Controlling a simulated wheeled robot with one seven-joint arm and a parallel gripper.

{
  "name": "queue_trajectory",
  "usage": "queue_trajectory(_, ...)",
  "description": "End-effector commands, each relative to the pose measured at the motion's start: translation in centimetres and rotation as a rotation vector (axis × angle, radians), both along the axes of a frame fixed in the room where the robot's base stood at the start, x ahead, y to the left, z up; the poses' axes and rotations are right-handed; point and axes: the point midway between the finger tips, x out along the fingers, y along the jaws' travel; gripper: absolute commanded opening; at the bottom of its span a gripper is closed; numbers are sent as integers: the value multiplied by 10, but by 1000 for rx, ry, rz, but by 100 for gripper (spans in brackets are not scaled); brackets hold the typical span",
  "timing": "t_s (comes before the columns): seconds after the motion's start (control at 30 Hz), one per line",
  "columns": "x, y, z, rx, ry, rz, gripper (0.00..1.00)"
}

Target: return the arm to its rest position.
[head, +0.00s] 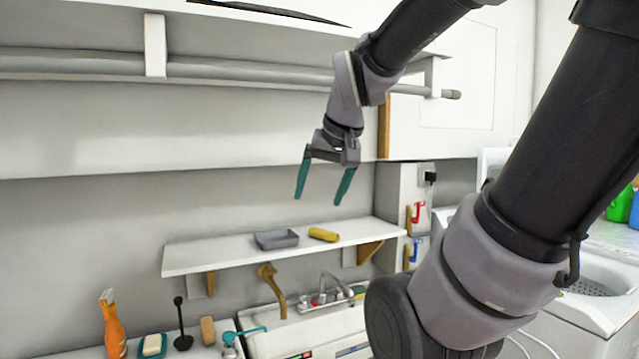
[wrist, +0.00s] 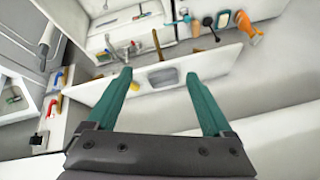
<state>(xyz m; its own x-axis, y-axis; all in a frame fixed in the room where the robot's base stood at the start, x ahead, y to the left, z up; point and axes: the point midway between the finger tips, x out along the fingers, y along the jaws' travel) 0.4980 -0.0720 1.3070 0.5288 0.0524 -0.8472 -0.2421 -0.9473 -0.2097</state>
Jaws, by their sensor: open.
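My gripper (head: 325,184) hangs from my raised arm, its two teal fingers apart and nothing between them. It is above the white wall shelf (head: 205,257), clear of it. In the wrist view my gripper (wrist: 158,100) points down toward the shelf (wrist: 212,62), with open space between the fingers. On the shelf are a grey tray (head: 277,239) and a yellow item (head: 323,234). The grey tray also shows between the fingertips in the wrist view (wrist: 163,77), well beyond them.
A rail (head: 250,74) runs along the wall at upper left. A white cabinet (head: 460,85) is behind my arm. Below stand an orange spray bottle (head: 113,325), a sponge dish (head: 152,346) and a sink faucet (head: 332,288). A white washer (head: 590,310) stands at right. The wall at left is bare.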

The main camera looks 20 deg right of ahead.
Motion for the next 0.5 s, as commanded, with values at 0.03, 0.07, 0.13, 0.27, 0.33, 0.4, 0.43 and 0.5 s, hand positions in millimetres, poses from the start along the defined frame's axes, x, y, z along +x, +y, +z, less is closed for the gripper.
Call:
queue_trajectory(0.03, -10, 6, 8, 44, -25, 0, 85)
queue_trajectory(0.07, -15, 9, 12, 69, -33, -3, 85)
queue_trajectory(0.13, -23, 12, 17, 113, -45, -7, 85)
queue_trajectory(0.27, -30, 15, 20, 149, -50, -11, 85)
queue_trajectory(0.33, -30, 15, 20, 152, -51, -12, 85)
queue_trajectory(0.4, -30, 15, 20, 151, -51, -12, 85)
queue_trajectory(0.43, -30, 15, 20, 151, -51, -12, 85)
queue_trajectory(0.5, -30, 15, 20, 149, -51, -12, 85)
